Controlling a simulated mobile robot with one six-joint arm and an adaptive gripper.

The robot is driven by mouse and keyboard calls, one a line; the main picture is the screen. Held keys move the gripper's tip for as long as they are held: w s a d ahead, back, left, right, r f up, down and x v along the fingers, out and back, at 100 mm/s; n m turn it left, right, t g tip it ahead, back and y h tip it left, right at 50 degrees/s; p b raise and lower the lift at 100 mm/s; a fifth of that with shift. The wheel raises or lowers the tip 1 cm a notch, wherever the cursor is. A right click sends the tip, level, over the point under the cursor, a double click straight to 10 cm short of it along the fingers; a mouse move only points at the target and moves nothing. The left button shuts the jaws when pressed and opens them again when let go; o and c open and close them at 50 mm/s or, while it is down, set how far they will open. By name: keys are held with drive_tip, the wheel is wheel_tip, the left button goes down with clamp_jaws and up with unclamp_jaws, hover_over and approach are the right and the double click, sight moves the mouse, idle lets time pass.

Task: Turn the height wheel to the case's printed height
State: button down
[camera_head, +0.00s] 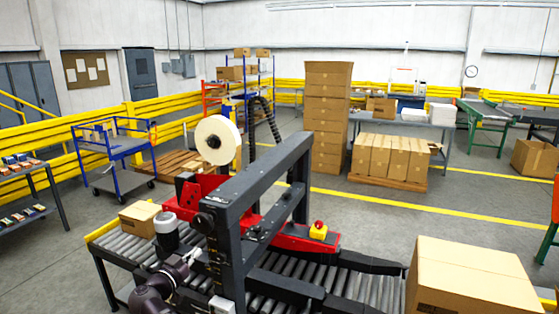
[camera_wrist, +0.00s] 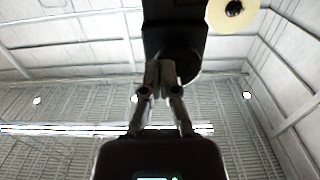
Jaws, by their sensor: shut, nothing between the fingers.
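The case sealer's dark grey frame (camera_head: 265,180) stands over the roller conveyor. A round black knob on its near post, apparently the height wheel (camera_head: 203,221), faces my side. My gripper (camera_head: 193,256) is just below it, shut and empty. In the wrist view my gripper (camera_wrist: 160,75) points up at a dark machine part (camera_wrist: 172,35) with a rounded lower edge; I cannot tell whether the fingertips touch it. A small carton (camera_head: 140,219) sits on the left rollers, and a large carton (camera_head: 470,280) is at the right front. No printed height is legible.
A white tape roll (camera_head: 217,140) sits above the red tape head. A yellow box with a red button (camera_head: 318,231) is on the machine. The conveyor rollers (camera_head: 345,280) are bare between the machine and the large carton. Stacked cartons (camera_head: 325,120) stand behind.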

drive_tip(key=d+f+g+h, duration=0.1)
drive_tip(key=d+f+g, duration=0.4)
drive_tip(key=d, duration=0.8)
drive_tip(key=d+f+g, duration=0.4)
drive_tip(key=d+f, duration=0.2)
drive_tip(key=d, duration=0.7)
drive_tip(key=s+d+f+n+g+y, duration=0.2)
drive_tip(key=s+d+f+g+y, duration=0.1)
drive_tip(key=s+d, duration=0.3)
drive_tip(key=s+d+f+n+g+y, duration=0.2)
drive_tip(key=s+d+f+g+y, duration=0.2)
drive_tip(key=s+d, duration=0.3)
drive_tip(key=shift+s+d+f+g+y, duration=0.3)
drive_tip(key=shift+d+y, duration=0.2)
drive_tip(key=shift+d, duration=0.65)
drive_tip(key=shift+a, duration=0.15)
